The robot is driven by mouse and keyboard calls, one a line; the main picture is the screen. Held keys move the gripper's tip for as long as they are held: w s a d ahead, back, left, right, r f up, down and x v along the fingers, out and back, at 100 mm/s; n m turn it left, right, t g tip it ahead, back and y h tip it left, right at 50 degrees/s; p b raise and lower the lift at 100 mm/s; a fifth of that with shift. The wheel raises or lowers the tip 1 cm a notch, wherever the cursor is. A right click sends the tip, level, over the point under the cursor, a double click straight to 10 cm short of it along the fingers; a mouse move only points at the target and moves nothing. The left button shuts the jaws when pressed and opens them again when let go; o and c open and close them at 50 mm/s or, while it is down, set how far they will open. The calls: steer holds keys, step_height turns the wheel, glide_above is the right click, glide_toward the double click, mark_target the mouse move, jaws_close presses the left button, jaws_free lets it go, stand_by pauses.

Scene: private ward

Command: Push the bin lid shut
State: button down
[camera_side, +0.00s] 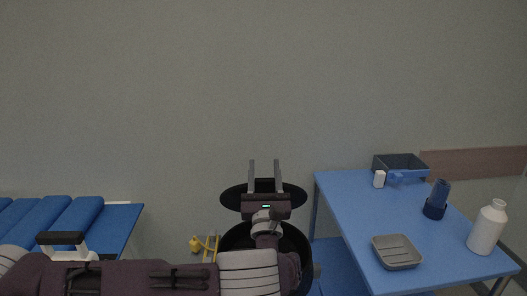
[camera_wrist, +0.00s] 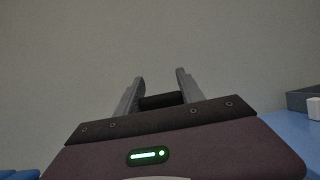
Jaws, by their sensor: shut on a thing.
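The black bin (camera_side: 234,240) stands on the floor between the bed and the table, its mouth partly covered by my arm. Its round black lid (camera_side: 233,197) is raised and stands open above the bin, tipped up. My gripper (camera_side: 263,167) is in front of the lid with its fingers pointing up. In the wrist view my gripper (camera_wrist: 159,82) has its two fingers on either side of a short dark bar, which looks like part of the lid (camera_wrist: 160,101). The fingers are shut on it. The middle of the lid and the hinge are hidden behind my wrist.
A blue table (camera_side: 345,215) on the right holds a grey dish (camera_side: 396,253), a white bottle (camera_side: 487,228), a dark blue cup-like item (camera_side: 436,200), a small white box (camera_side: 379,179) and a grey bin (camera_side: 400,163). A blue bed (camera_side: 110,222) is at left; yellow items (camera_side: 196,244) lie between.

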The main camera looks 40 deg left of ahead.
mark_target(265, 184)
steer(key=s+d+f+t+y, duration=0.1)
steer(key=s+d+f+t, duration=0.1)
steer(key=s+d+f, duration=0.2)
steer(key=shift+s+f, duration=0.1)
steer(key=shift+s, duration=0.05)
steer(key=shift+y, duration=0.3)
steer(key=s+d+f, duration=0.1)
steer(key=s+f, duration=0.1)
steer(key=f, duration=0.3)
steer(key=s+d+f, duration=0.2)
steer(key=f, duration=0.4)
steer(key=s+d+f, duration=0.2)
steer(key=f, duration=0.3)
steer(key=shift+s+d+f, duration=0.25)
steer(key=shift+s+f, duration=0.05)
steer(key=shift+f, duration=0.05)
steer(key=shift+s+d+f, duration=0.1)
steer(key=shift+f, duration=0.7)
steer(key=c, duration=0.7)
jaws_free()
steer(key=shift+r, duration=0.1)
